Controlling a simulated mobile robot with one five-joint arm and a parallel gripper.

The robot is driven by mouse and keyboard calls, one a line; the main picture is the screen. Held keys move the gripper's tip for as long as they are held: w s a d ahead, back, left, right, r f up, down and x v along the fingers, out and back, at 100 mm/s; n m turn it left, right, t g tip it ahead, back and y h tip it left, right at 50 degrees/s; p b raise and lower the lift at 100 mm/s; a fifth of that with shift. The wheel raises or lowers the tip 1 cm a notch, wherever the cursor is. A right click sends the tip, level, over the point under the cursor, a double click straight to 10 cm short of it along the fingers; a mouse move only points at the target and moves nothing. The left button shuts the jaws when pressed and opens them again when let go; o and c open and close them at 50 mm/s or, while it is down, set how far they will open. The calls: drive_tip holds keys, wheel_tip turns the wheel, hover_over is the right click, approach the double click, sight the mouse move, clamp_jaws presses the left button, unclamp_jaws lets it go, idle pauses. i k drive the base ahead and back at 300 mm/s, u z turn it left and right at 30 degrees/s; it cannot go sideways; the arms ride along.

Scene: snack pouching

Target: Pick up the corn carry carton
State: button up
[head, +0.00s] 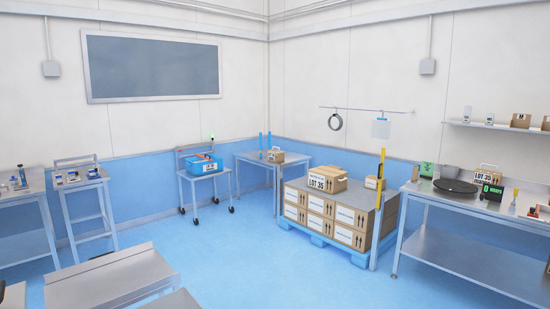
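I see several brown cartons, but none shows a marking I can read as corn, so I cannot tell which is the corn carry carton. A small brown carton (275,156) sits on the back corner table. Another small brown box (520,121) stands on the wall shelf at the right. My gripper is not in view.
A stack of cartons stands on a blue pallet (322,238). A steel bench (460,211) at the right holds a black round plate (455,187). A blue bin (203,165) is on a wheeled cart. Grey steel surfaces (110,280) fill the lower left. Blue floor (250,265) is clear mid-room.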

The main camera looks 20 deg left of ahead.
sight(273, 156)
drive_tip(key=u, duration=0.25)
drive_tip(key=i, duration=1.9)
drive_tip(key=u, duration=1.15)
drive_tip(key=i, duration=2.45)
drive_tip(key=u, duration=0.3)
drive_tip(key=i, duration=4.3)
drive_tip(key=z, duration=0.45)
drive_tip(key=i, duration=2.1)
drive_tip(key=z, duration=0.25)
